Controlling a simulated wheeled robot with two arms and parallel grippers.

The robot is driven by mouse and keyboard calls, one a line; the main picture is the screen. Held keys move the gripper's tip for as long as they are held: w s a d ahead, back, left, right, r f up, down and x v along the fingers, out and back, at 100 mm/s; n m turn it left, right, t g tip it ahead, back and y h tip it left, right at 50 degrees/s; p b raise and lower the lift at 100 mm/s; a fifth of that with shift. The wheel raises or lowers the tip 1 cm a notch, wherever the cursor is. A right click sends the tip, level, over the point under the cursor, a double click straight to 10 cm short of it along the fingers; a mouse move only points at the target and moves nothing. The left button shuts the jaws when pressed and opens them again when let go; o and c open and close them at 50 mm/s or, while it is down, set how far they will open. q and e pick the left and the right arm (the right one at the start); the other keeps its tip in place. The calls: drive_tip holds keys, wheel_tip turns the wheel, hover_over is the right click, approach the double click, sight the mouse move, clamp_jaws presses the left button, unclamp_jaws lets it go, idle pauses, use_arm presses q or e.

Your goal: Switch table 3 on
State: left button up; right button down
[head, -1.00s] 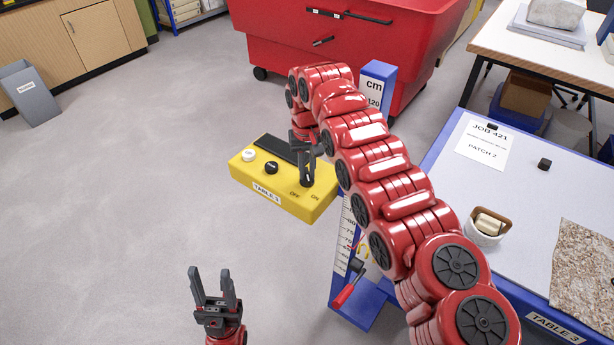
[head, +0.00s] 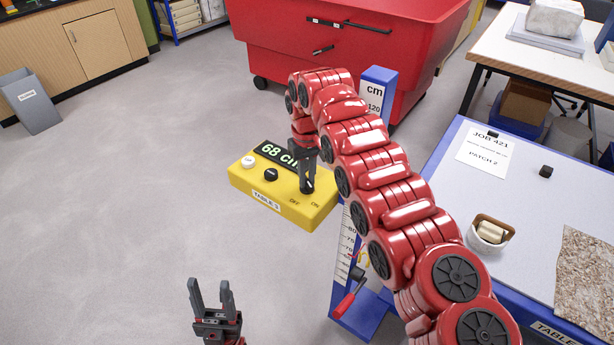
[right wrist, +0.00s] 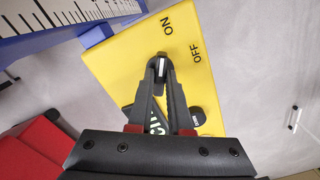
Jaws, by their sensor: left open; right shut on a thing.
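The yellow control box (head: 240,183) labelled TABLE 3 hangs beside the blue post with the height scale. Its display (head: 277,153) is lit and reads 68 cm, partly hidden by my right gripper. My right gripper (head: 307,178) is shut on the black switch knob (right wrist: 161,66) between OFF and ON labels. In the right wrist view the knob's white mark points up, close to the ON label (right wrist: 167,28). My left gripper (head: 212,298) is open and empty above the floor, at the bottom of the head view.
The box also carries a white button (head: 248,162) and a black button (head: 271,174). Table 3 (head: 440,195) stands at right, with a paper, a small bowl and a rock slab. A red crank handle (head: 345,303) juts below. A red wheeled bin (head: 290,60) stands behind.

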sight(307, 181)
drive_tip(key=c, duration=0.8)
unclamp_jaws()
drive_tip(key=shift+c, duration=0.2)
drive_tip(key=shift+r, duration=0.3)
wheel_tip(307, 181, up, 3)
drive_tip(key=shift+a+f, duration=0.1)
wheel_tip(307, 181, up, 4)
drive_tip(key=shift+f+p, duration=0.1)
drive_tip(key=shift+p, duration=1.05)
wheel_tip(307, 181, up, 10)
drive_tip(key=p, duration=1)
